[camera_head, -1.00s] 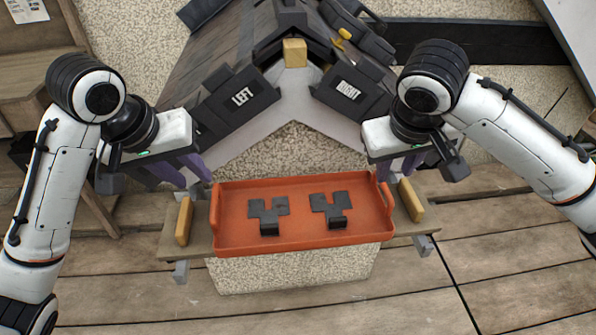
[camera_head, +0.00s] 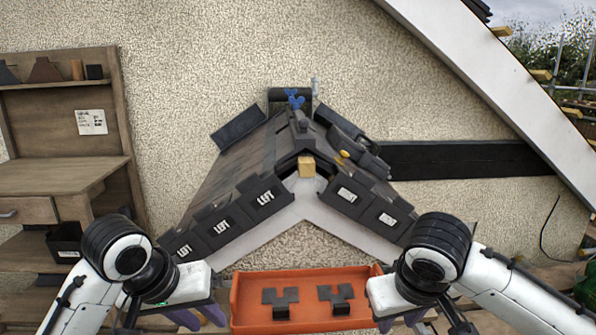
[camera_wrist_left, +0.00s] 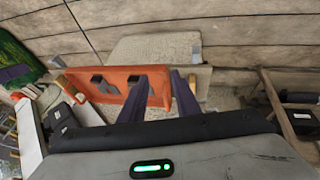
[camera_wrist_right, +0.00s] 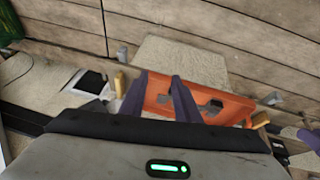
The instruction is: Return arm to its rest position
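My left gripper (camera_head: 200,318) is at the left end of the orange tray (camera_head: 300,329), low in the head view. Its two purple fingers stand apart with nothing between them in the left wrist view (camera_wrist_left: 160,90). My right gripper (camera_head: 402,322) is at the tray's right end. Its fingers are also apart and empty in the right wrist view (camera_wrist_right: 158,92). Both arms are bent, with the forearms coming in from the lower corners. Two dark tile pieces, the left one (camera_head: 280,300) and the right one (camera_head: 336,296), lie in the tray.
A small gabled roof (camera_head: 225,170) with labelled dark tiles stands behind the tray. A wooden block (camera_head: 306,166) sits at its peak. A wooden shelf unit (camera_head: 70,165) is at the left. A dark beam (camera_head: 470,160) runs along the wall at the right.

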